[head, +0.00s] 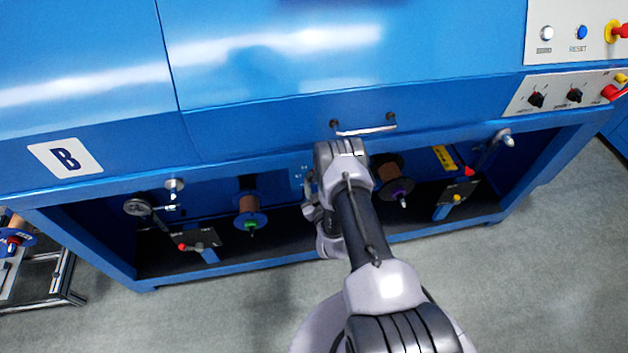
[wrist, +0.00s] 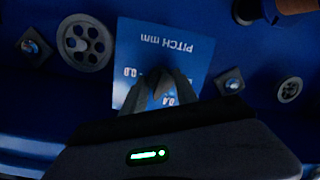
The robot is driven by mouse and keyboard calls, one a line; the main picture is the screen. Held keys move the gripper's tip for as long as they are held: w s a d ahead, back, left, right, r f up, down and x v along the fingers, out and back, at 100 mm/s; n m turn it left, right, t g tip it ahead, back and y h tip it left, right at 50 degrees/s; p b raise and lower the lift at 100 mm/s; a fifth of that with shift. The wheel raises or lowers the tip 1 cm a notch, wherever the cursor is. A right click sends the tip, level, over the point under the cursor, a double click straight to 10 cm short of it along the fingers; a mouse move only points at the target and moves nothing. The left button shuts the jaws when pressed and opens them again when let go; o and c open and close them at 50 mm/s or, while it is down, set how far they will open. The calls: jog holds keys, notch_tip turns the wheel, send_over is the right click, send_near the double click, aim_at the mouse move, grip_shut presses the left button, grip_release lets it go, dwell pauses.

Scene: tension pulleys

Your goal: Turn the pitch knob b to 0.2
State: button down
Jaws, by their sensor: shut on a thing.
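The blue pitch plate (wrist: 190,53) faces the wrist camera, with "PITCH mm" upside down. A figure that looks like 0.4 shows right of the fingers, and another, partly covered, shows on the left. My gripper (wrist: 160,79) is in front of the plate, its dark fingers closed together on the pitch knob, which they almost wholly hide. I cannot read the knob's pointer. In the head view, my arm reaches under the blue machine's front and hides the fingers and knob. A sliver of the plate (head: 298,178) shows left of the wrist.
In the wrist view, a spoked wheel (wrist: 85,42) is left of the plate and a smaller wheel (wrist: 290,90) right. In the head view, spools (head: 249,212) and (head: 390,180) flank my arm. A metal handle (head: 365,130) is above it. Grey floor is open in front.

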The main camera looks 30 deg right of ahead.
jog(key=n+h+p, duration=0.1)
jog(key=n, duration=0.7)
jog(key=shift+a+n+h, duration=0.1)
jog(key=shift+n+h, duration=0.3)
jog(key=n, duration=0.5)
jog(key=shift+h+p, duration=0.3)
jog(key=shift+h, duration=0.1)
jog(key=n, duration=0.4)
jog(key=shift+t, duration=0.3)
jog(key=shift+n, duration=0.3)
jog(key=c, duration=0.9)
grip_release()
jog(key=shift+c, duration=0.2)
